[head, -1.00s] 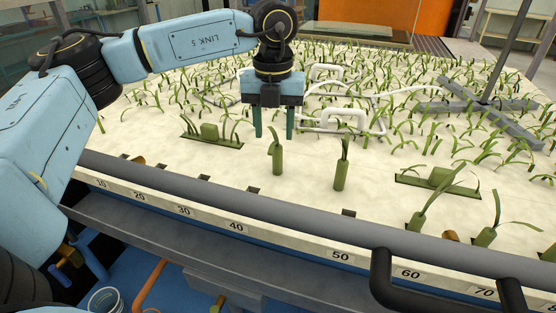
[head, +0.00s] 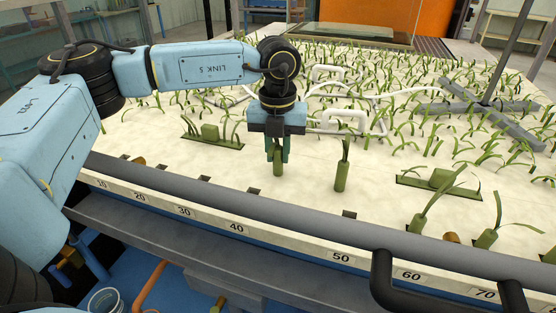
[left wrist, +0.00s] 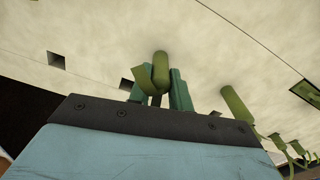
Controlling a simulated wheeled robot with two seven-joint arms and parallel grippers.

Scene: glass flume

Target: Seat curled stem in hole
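My left gripper (head: 278,157) points straight down over the pale bed. Its two green fingers are closed against the sides of a short green stem (head: 278,168) with a curled leaf on top. In the left wrist view the stem (left wrist: 160,66) sits between the fingers (left wrist: 158,92), its leaf bending to one side. The stem appears upright, standing at the bed; its foot is partly hard to make out. A dark square hole (head: 253,190) lies in front and left of it. Other holes (head: 204,178) and (head: 348,213) line the front edge. My right gripper is not in view.
A second upright stem (head: 342,172) stands close to the right. More stems (head: 485,238) stand at front right. Green strips with blocks (head: 210,132) lie left and right. White tube frames (head: 345,120) stand behind. A grey rail (head: 240,205) runs along the front.

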